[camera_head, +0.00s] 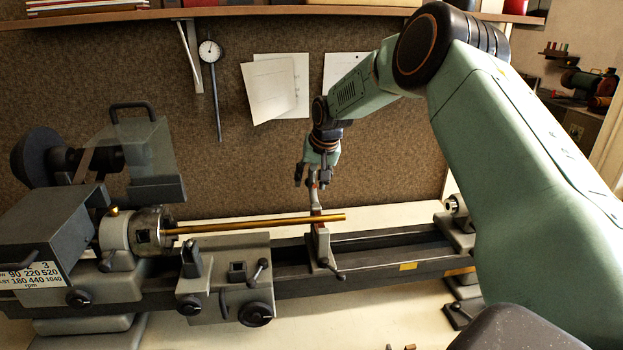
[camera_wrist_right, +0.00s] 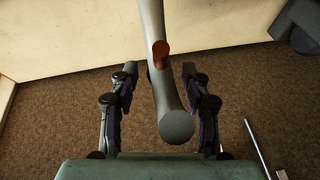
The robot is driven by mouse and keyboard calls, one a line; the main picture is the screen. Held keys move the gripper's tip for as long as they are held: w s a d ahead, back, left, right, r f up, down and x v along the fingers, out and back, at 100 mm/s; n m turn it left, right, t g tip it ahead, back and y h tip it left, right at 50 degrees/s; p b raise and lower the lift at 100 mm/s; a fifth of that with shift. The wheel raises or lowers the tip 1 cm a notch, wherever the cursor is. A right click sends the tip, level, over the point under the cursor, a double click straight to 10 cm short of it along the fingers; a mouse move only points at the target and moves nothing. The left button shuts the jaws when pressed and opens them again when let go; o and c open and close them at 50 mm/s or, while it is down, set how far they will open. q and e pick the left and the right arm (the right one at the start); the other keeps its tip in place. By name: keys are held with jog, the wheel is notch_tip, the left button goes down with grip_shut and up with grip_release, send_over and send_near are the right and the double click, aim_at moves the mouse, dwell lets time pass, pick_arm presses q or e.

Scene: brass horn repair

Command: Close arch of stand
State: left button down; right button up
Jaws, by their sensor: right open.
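The stand (camera_head: 322,243) is a grey steady on the lathe bed. Its arch (camera_head: 314,194) looks swung open, pointing up above the brass rod (camera_head: 270,222). My right gripper (camera_head: 313,178) is over the upper end of the arch with its fingers open. In the right wrist view the arch (camera_wrist_right: 175,122) is a grey curved bar with a rounded end and a copper-coloured tip (camera_wrist_right: 160,50). It lies between the two fingers of my right gripper (camera_wrist_right: 160,80), with gaps visible on both sides. My left gripper is not in view.
The brass rod runs from the lathe chuck (camera_head: 150,232) past the stand, its right end free. The carriage (camera_head: 228,285) is left of the stand, the tailstock (camera_head: 455,222) right. A brown pinboard (camera_head: 250,165) with papers and a dial gauge (camera_head: 210,50) is behind.

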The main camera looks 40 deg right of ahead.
jog(key=shift+s+r, duration=0.25)
jog(key=shift+s, duration=0.1)
jog(key=shift+w+f, duration=0.35)
jog(key=shift+w, duration=0.2)
jog(key=c, duration=0.6)
jog(key=shift+s+r, duration=0.1)
jog(key=shift+s, duration=0.15)
grip_shut()
